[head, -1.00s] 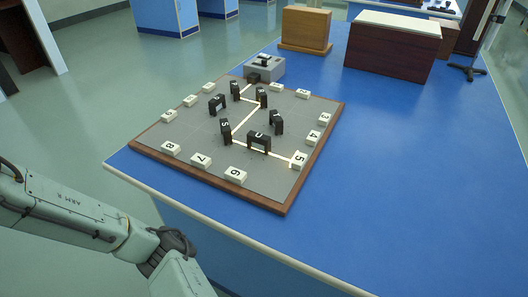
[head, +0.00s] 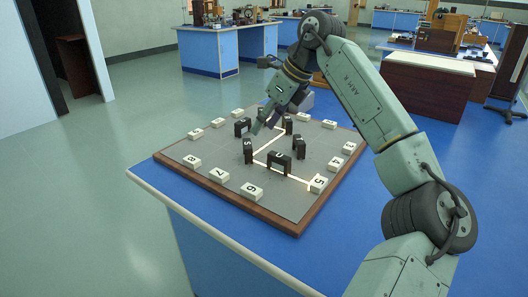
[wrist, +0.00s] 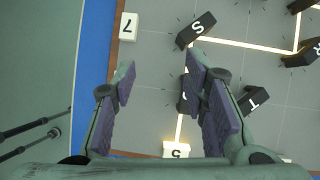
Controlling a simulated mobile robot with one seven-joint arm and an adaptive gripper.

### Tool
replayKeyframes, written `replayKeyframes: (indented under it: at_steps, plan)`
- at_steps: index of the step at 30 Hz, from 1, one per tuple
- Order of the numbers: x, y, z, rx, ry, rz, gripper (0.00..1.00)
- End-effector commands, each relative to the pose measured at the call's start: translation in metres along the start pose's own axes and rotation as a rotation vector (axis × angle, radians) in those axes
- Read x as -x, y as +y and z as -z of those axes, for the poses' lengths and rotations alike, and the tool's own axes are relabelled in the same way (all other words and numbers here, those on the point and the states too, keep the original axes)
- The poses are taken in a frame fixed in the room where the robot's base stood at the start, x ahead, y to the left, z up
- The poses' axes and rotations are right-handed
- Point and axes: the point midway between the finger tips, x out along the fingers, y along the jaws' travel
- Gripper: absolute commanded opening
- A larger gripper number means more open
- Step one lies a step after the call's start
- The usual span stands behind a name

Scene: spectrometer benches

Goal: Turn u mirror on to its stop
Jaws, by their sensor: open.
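The black u mirror (head: 279,163) stands upright on the grey square board (head: 215,160), with a lit beam line running past it to block 5. In the wrist view the u mirror (wrist: 182,98) is partly hidden behind my right-hand finger. My gripper (wrist: 160,70) is open with nothing between its fingers, and it hangs above the board. In the head view my gripper (head: 262,122) is over the far part of the board, beyond the u mirror.
The s mirror (head: 248,151) and t mirror (head: 299,145) stand close to the u mirror. Numbered white blocks, such as block 5 (head: 318,184) and block 7 (head: 219,174), line the board's wooden rim. The blue bench is bare in front and right.

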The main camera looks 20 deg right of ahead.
Motion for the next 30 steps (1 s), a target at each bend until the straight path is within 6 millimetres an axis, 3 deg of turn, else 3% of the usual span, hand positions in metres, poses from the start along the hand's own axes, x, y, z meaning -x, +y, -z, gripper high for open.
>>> replayKeyframes:
  at_steps: [1, 3, 8, 22, 30]
  plan:
    - [0.013, -0.014, 0.024, -0.039, 0.044, 0.037, 0.4]
    - [0.025, -0.026, 0.047, -0.074, 0.09, 0.067, 0.4]
    - [0.03, -0.035, 0.068, -0.106, 0.128, 0.088, 0.4]
    - [-0.049, -0.04, 0.075, -0.104, 0.124, 0.083, 0.4]
    - [-0.072, -0.042, 0.078, -0.104, 0.123, 0.086, 0.4]
